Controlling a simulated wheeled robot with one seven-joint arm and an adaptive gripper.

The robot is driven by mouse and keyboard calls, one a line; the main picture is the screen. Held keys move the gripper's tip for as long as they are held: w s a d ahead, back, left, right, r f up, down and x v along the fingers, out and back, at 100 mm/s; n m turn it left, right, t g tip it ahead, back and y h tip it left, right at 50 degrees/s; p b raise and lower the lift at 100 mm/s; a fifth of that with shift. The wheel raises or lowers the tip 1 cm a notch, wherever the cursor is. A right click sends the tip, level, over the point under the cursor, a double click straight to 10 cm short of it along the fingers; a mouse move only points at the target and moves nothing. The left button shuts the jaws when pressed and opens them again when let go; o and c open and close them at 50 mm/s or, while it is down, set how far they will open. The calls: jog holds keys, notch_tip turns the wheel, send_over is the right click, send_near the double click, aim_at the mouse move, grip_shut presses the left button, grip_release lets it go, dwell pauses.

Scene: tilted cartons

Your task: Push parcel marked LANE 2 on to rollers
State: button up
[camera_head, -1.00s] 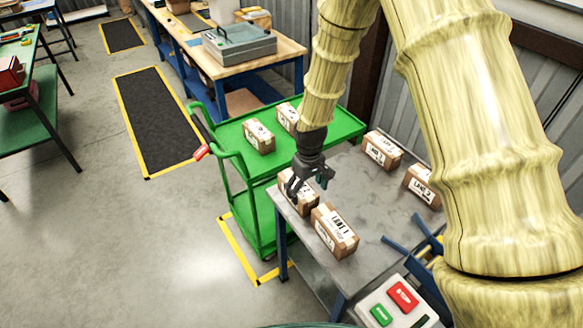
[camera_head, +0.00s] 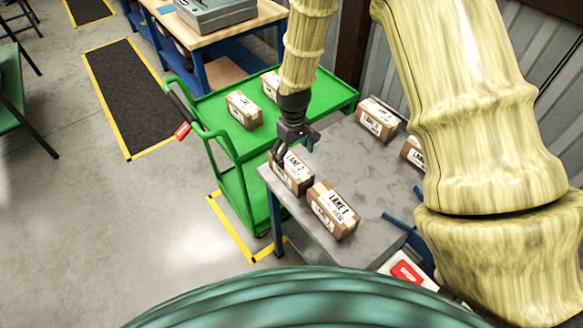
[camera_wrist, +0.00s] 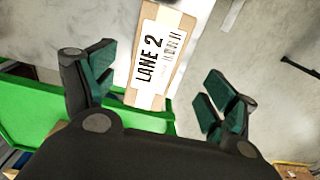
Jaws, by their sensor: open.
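The parcel marked LANE 2 (camera_head: 299,172) is a brown carton with a white label, on the grey table near its left edge. In the wrist view the same LANE 2 parcel (camera_wrist: 156,50) lies ahead, with its near end between my fingers. My gripper (camera_head: 296,146) is open and empty, at the far end of this parcel. The wrist view shows my gripper (camera_wrist: 160,88) with its dark green finger pads spread apart on either side; I cannot tell whether it touches the carton. I cannot make out any rollers.
The LANE 1 parcel (camera_head: 334,210) stands close beside LANE 2. Another carton (camera_head: 376,120) stands at the table's back, and one is partly behind my arm. A green cart (camera_head: 224,147) with cartons adjoins the table (camera_head: 365,185). The table's middle is clear.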

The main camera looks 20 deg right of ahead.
aim_at(291, 162)
jog(key=w+f, duration=0.1)
jog(key=f, duration=0.1)
jog(key=w+f+b, duration=0.1)
jog(key=f, duration=0.1)
jog(key=w+f+b, duration=0.1)
jog(key=f, duration=0.1)
jog(key=shift+w+f, duration=0.1)
jog(key=shift+f, duration=0.35)
jog(key=shift+s+f+b, duration=0.1)
jog(key=shift+s+b, duration=0.25)
jog(key=shift+s+r, duration=0.2)
jog(key=shift+s, duration=0.4)
jog(key=shift+w+f, duration=0.45)
jog(key=shift+w, duration=0.2)
jog(key=shift+c, duration=0.5)
jog(key=shift+s+r, duration=0.3)
jog(key=shift+s, duration=0.05)
jog(key=c, duration=0.5)
jog(key=shift+w+f, duration=0.1)
jog(key=shift+f, duration=0.05)
jog(key=shift+c, duration=0.9)
